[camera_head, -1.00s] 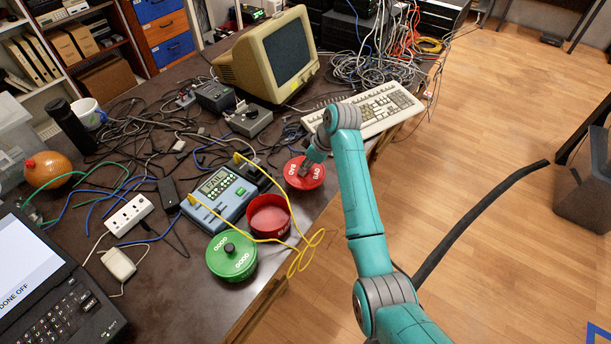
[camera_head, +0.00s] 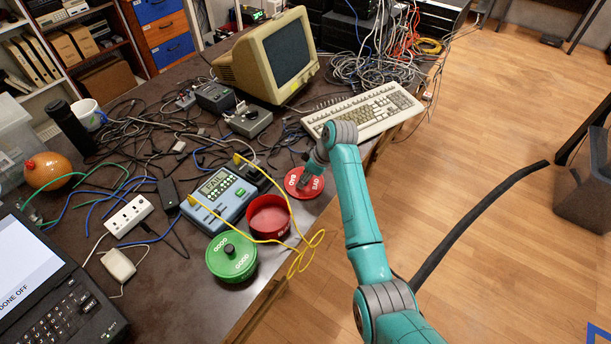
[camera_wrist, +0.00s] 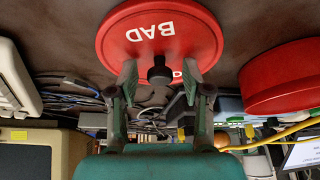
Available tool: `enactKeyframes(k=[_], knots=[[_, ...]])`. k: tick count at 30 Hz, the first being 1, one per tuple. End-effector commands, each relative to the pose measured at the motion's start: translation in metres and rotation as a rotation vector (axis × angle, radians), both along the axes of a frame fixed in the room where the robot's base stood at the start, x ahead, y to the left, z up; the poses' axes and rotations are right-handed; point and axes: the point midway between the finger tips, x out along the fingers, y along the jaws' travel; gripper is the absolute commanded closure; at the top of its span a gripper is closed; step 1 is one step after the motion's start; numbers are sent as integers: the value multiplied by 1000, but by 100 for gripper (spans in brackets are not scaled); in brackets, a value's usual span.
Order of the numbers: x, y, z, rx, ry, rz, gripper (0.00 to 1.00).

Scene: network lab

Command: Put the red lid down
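The red lid (camera_head: 297,189), marked BAD, lies flat, apparently on the dark table, right of the open red bin (camera_head: 268,217). In the wrist view the lid (camera_wrist: 120,40) fills the upper middle, and its dark knob (camera_wrist: 159,73) points toward me. My gripper (camera_wrist: 159,70) is open around the knob, with a visible gap between the knob and each finger. In the head view my gripper (camera_head: 307,178) is just over the lid and hides part of it. The red bin also shows in the wrist view (camera_wrist: 285,80).
A green GOOD bin (camera_head: 231,262) stands lidded at the table's front. A blue tester (camera_head: 222,197) reading FAIL, with a yellow cable (camera_head: 303,262), sits left of the red bin. A keyboard (camera_head: 365,110) lies behind the lid. The table edge is close on the right.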

Motion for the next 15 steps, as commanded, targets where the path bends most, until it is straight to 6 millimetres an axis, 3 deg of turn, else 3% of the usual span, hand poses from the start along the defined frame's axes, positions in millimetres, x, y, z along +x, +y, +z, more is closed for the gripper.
enactKeyframes(k=[8, 15], knots=[[0, 0, 1, 0, 0, 0, 50], [-4, -9, 26, 1, -5, -1, 50]])
